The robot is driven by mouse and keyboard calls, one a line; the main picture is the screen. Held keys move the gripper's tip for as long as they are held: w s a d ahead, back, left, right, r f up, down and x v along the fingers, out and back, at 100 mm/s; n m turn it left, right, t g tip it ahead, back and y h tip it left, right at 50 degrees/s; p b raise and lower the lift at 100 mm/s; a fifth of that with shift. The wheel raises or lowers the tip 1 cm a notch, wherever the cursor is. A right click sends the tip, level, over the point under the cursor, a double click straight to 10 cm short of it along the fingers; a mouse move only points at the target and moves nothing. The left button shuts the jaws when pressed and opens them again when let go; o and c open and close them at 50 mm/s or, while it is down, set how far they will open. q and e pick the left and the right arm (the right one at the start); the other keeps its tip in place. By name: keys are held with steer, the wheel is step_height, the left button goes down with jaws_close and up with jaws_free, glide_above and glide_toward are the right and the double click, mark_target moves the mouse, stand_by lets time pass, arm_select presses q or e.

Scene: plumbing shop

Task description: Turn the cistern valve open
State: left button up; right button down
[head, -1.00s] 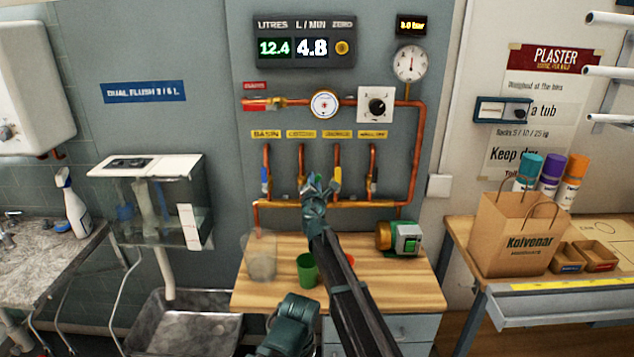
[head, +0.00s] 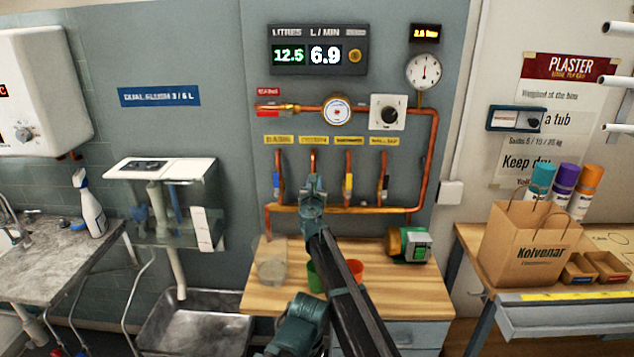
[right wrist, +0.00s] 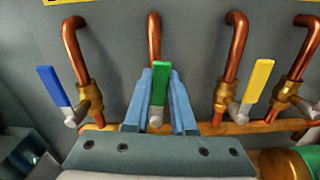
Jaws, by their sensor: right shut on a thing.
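The cistern valve is the second in the row, below the "cistern" label (head: 314,140). Its green lever (right wrist: 161,83) stands nearly upright in the right wrist view, in line with its copper pipe. My right gripper (head: 313,184) is shut on this lever, one blue finger on each side; in the head view it hides the lever. The blue lever (right wrist: 55,87) is to its left and the yellow lever (right wrist: 258,80) to its right, both tilted and clear of the fingers. The display (head: 318,51) reads 12.5 litres and 6.9 L/min.
A clear jug (head: 270,262), a green cup (head: 315,277) and a red cup (head: 355,268) stand on the wooden bench below, beside a green-fronted pump (head: 409,245). The clear cistern tank (head: 180,215) hangs at left above a metal basin (head: 185,330).

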steer(key=shift+a+n, duration=0.2)
steer(key=shift+n, duration=0.1)
steer(key=c, duration=0.7)
jaws_free()
steer(key=shift+c, duration=0.2)
